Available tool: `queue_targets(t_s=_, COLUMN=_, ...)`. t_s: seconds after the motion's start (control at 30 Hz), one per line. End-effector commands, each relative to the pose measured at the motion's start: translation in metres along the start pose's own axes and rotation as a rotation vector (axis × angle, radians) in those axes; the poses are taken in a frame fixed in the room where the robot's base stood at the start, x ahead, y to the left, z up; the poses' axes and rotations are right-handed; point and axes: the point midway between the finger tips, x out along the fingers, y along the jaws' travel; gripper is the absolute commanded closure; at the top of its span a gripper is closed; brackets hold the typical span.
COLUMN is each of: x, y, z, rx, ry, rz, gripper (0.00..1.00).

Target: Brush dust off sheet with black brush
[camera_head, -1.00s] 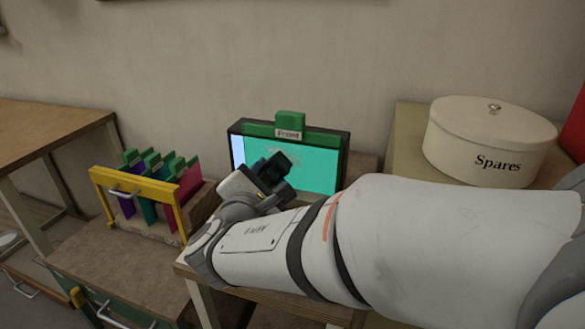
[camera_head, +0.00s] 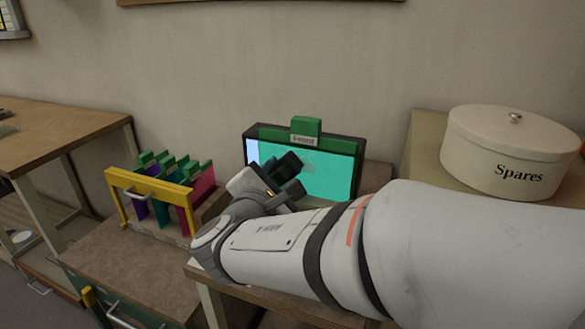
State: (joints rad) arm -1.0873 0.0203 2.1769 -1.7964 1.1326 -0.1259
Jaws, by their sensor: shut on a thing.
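The sheet (camera_head: 328,178) is a teal panel in a dark upright frame with a green top bar and a green tab labelled "Front". A faint greyish patch (camera_head: 300,160) shows on its upper part. My gripper (camera_head: 284,182) is in front of the sheet's left half, its dark fingers pointing up and right. It is shut on a black thing (camera_head: 289,163), likely the black brush, whose shape merges with the dark fingers. Whether it touches the sheet I cannot tell. My arm hides the frame's lower left part.
A yellow-fronted rack (camera_head: 150,190) with several coloured sheets with green tops stands at the left on a low cabinet. A round cream "Spares" tin (camera_head: 508,150) stands on the right table. A wooden table (camera_head: 60,130) is at the far left. My arm crosses the lower right.

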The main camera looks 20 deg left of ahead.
Motion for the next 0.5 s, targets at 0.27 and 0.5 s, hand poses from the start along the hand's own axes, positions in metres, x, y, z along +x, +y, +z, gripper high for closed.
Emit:
queue_targets(t_s=0.27, x=-0.001, y=-0.011, z=0.011, rx=0.000, ry=0.000, rz=0.000, gripper=0.88)
queue_targets(t_s=0.5, x=-0.001, y=-0.019, z=0.018, rx=0.001, ry=-0.001, rz=0.000, gripper=0.88)
